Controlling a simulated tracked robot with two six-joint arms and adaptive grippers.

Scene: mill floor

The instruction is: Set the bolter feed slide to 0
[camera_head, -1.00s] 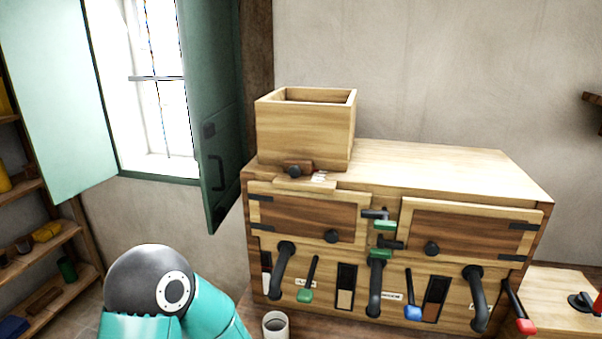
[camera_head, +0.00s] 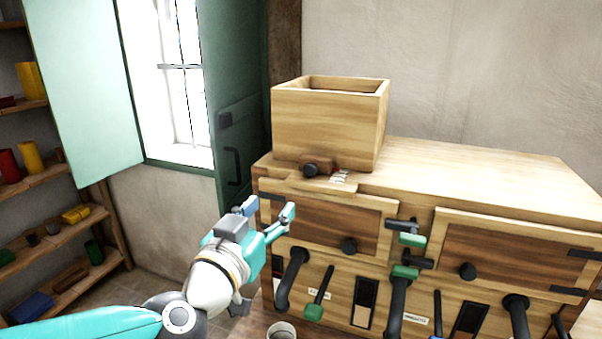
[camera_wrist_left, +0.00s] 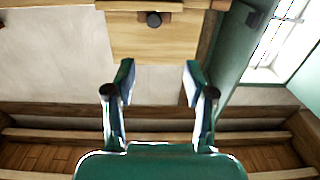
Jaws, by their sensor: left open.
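The feed slide (camera_head: 322,162) is a small dark wooden block with a black knob (camera_head: 311,170), at the foot of the open wooden hopper box (camera_head: 325,120) on the bolter. A pale scale strip (camera_head: 340,177) lies just right of it; its marks are too small to read. The knob also shows at the top of the left wrist view (camera_wrist_left: 153,19), which appears upside down. My left gripper (camera_head: 269,210) is open and empty, in front of and lower left of the knob, apart from it. Its two fingers also show in the left wrist view (camera_wrist_left: 158,82). My right gripper is out of view.
The bolter front has wooden doors (camera_head: 333,222), black curved handles and green-gripped levers (camera_head: 313,311). A green shutter (camera_head: 235,130) stands at its left. A pale cup (camera_head: 281,331) is below. Shelves (camera_head: 45,245) stand far left. The bolter top right of the hopper is clear.

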